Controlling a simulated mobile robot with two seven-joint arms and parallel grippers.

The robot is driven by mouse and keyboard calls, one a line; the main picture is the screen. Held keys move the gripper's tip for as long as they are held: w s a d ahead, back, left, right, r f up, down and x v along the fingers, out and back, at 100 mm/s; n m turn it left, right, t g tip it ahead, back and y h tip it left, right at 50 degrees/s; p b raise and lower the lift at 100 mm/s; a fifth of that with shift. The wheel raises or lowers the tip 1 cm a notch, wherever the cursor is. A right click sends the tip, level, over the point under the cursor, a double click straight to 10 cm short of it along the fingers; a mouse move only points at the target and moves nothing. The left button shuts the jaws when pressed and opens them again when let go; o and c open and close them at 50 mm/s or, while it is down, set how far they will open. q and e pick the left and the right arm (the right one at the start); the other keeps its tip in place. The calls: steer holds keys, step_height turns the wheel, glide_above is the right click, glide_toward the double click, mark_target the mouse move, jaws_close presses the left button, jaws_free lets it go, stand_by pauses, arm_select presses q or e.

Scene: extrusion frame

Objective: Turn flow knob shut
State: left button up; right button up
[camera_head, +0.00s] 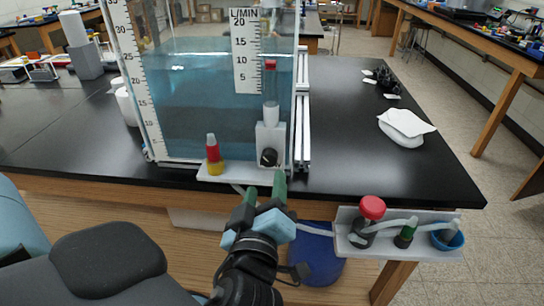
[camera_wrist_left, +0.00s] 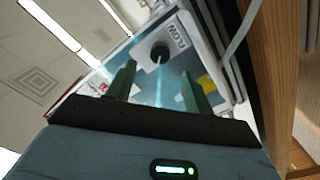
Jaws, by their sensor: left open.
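The flow knob (camera_head: 269,157) is a small round black knob low on the front of a white block (camera_head: 263,137) at the clear tank's lower right. In the left wrist view the knob (camera_wrist_left: 160,51) shows a white pointer line, next to a "FLOW" label (camera_wrist_left: 181,37). My left gripper (camera_head: 265,186) is open and empty, its green fingers pointing at the knob from just in front and below. In the wrist view its fingers (camera_wrist_left: 157,78) stand apart, with the knob beyond the gap between them, apparently not touched. My right gripper is not in view.
A red-and-yellow bottle (camera_head: 214,155) stands on the white ledge left of the knob. The black bench (camera_head: 365,165) is mostly clear at right.

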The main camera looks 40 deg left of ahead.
mark_target(269, 162)
arm_select(q)
steer(key=p+x, duration=0.1)
steer(key=x, duration=0.5)
steer(key=shift+a+r, duration=0.1)
steer(key=shift+p+x, duration=0.3)
steer(key=shift+x, duration=0.55)
steer(key=c, duration=1)
